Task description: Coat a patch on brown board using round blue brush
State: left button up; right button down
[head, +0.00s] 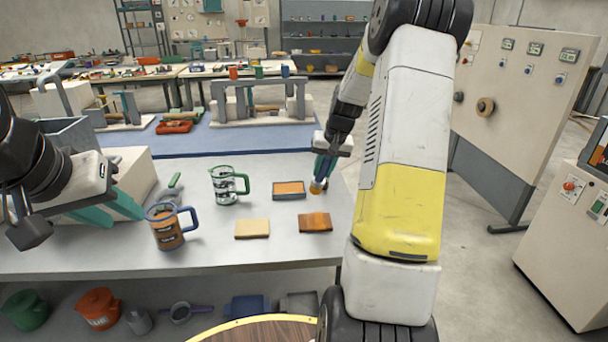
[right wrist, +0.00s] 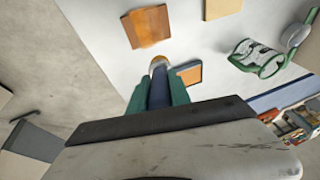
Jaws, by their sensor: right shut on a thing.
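The brown board (head: 315,222) lies flat at the table's front right; the right wrist view shows it (right wrist: 147,27) too. My right gripper (head: 325,166) is shut on the round blue brush (right wrist: 158,90), whose tip points down. The brush (head: 317,186) is behind the brown board, just right of a dark shallow tray with an orange fill (head: 289,188). The brush is apart from the brown board; whether its tip touches the tabletop or the tray's edge I cannot tell. My left gripper (head: 108,211) is open and empty over the table's left side.
A pale wood board (head: 252,229) lies left of the brown one. A green-handled jug (head: 228,186) and a blue-handled orange-brown mug (head: 170,227) stand further left. Bare tabletop surrounds the boards.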

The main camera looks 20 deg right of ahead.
dwell(0.4)
jog(key=shift+w+a+f, duration=0.2)
jog(key=shift+w+a, duration=0.05)
jog(key=shift+a, duration=0.25)
jog(key=shift+w+a+f, duration=0.2)
jog(key=shift+a, duration=0.3)
